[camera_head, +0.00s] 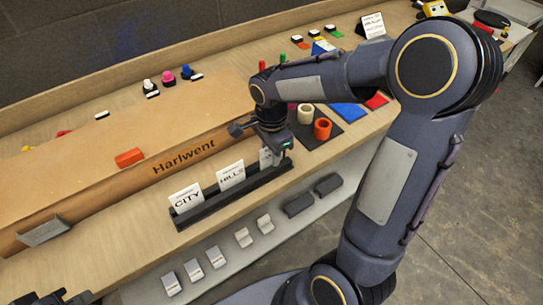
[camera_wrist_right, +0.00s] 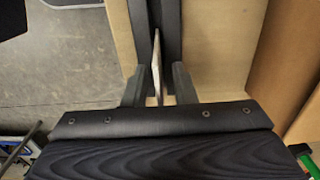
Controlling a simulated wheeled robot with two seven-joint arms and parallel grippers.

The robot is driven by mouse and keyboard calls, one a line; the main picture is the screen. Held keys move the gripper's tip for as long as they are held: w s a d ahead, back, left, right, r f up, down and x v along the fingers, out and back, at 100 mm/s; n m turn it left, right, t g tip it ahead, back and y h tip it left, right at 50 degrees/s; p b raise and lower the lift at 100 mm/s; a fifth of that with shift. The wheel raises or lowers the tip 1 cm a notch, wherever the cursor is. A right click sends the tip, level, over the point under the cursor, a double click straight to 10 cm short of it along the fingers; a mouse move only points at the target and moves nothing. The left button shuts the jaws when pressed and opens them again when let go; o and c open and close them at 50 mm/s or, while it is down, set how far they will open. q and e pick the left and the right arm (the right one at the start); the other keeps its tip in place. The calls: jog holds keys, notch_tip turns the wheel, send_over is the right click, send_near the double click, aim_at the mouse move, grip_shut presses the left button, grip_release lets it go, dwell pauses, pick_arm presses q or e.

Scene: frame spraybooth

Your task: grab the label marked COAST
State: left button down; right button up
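A black rack (camera_head: 235,192) at the front of the bench holds upright white labels: CITY (camera_head: 186,198), HILLS (camera_head: 231,175) and a third label (camera_head: 265,158) at the right end. The third label's print is hidden by my gripper, so I cannot read COAST on it. My right gripper (camera_head: 273,152) is over this third label. In the right wrist view, the label (camera_wrist_right: 157,62) stands edge-on between the two fingers (camera_wrist_right: 158,85), with a gap on each side. My left gripper (camera_head: 55,298) is partly in view at the bottom left corner, away from the rack.
A large brown Harlwent box (camera_head: 110,165) lies behind the rack. Orange and cream cups (camera_head: 322,129) stand on a dark mat to the right. A lower shelf (camera_head: 140,290) carries several grey and dark blocks. Another white card (camera_head: 373,25) stands at the back.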

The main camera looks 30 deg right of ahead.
grip_shut()
jog(key=shift+r, duration=0.15)
